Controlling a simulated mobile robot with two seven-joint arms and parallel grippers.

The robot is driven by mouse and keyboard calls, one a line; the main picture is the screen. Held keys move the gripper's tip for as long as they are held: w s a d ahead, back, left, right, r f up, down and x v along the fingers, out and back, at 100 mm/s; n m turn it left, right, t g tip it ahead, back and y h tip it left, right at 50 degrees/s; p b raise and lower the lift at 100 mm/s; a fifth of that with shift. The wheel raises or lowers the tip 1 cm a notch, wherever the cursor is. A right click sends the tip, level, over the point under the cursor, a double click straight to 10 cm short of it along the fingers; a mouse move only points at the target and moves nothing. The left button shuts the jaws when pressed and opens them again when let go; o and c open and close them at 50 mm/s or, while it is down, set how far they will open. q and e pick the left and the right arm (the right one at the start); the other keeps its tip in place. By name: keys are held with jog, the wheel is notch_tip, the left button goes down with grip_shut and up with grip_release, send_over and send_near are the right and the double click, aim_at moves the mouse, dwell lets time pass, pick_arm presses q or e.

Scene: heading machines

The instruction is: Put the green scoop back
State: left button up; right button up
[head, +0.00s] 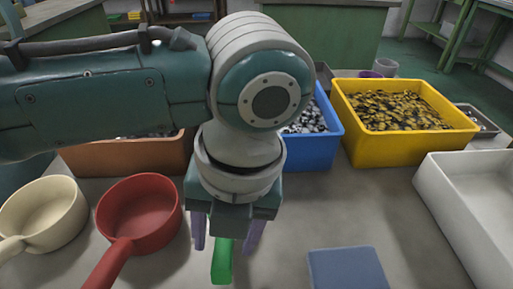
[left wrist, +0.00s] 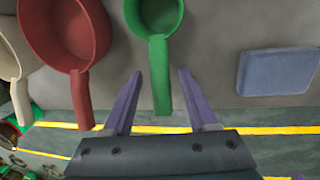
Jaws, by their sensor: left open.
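The green scoop (head: 222,264) is mostly hidden behind my left arm in the head view, where only its handle shows. The left wrist view shows its round bowl (left wrist: 157,14) at the top edge and its handle pointing toward my gripper. My left gripper (head: 225,246) is open, pointing down over the table. In the left wrist view its two purple fingers (left wrist: 159,74) stand on either side of the green handle, with gaps on both sides. I cannot tell how far above the handle they are. My right gripper is in neither view.
A red scoop (head: 139,213) and a cream scoop (head: 42,213) lie to the left. Behind stand brown (head: 122,157), blue (head: 318,150) and yellow (head: 408,146) bins. A blue-grey flat block (head: 347,268) and a white tray (head: 462,220) are to the right.

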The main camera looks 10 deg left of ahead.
pick_arm(q)
notch_tip(320, 180, up, 11)
jog(key=d+p, duration=0.2)
jog(key=shift+w+f, duration=0.1)
jog(key=shift+f, duration=0.05)
dwell(0.3)
